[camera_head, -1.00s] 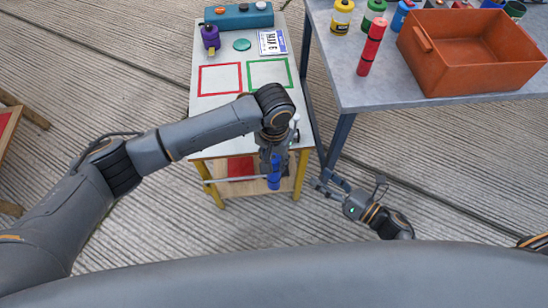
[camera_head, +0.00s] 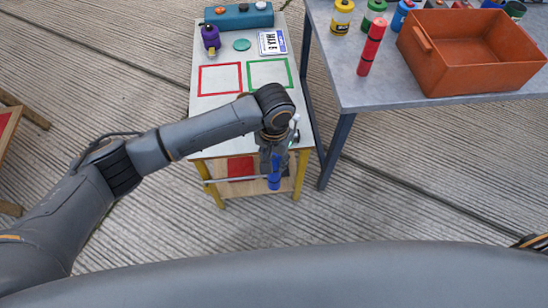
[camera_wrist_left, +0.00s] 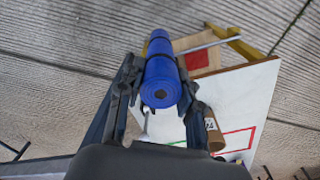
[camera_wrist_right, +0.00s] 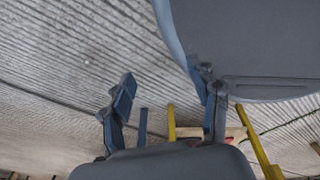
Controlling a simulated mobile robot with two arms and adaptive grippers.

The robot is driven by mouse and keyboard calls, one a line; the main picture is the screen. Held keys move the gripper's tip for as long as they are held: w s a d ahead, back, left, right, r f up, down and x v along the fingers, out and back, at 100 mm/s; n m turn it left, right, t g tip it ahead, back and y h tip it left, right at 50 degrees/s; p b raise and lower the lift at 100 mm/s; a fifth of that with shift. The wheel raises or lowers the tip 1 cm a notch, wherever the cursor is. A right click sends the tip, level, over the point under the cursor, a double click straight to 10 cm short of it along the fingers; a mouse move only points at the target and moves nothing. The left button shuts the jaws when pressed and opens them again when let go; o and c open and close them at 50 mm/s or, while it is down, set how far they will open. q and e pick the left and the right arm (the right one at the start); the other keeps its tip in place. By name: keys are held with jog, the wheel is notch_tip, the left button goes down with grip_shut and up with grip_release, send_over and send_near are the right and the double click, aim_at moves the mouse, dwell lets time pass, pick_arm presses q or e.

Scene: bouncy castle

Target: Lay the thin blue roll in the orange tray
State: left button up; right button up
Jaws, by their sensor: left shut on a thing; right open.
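My left gripper (camera_head: 273,162) is shut on the blue roll (camera_head: 274,183), low by the near edge of the white table, partly hidden by the arm. In the left wrist view the blue roll (camera_wrist_left: 161,75) lies lengthwise between the two fingers, with its round end facing the camera. The orange tray (camera_head: 485,81) stands on the grey table at the upper right, and its visible inside is empty. My right gripper (camera_wrist_right: 165,92) is open and empty in its wrist view, above the floor. It is out of the head view.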

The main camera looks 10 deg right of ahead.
jog(key=shift+s+a+f+m+g, duration=0.2)
jog(key=shift+s+m, duration=0.15)
jog(key=shift+s, duration=0.3)
jog(key=shift+s+a+f+m+g, duration=0.1)
jog(key=shift+s+m+g, duration=0.1)
jog(key=shift+s+m, duration=0.3)
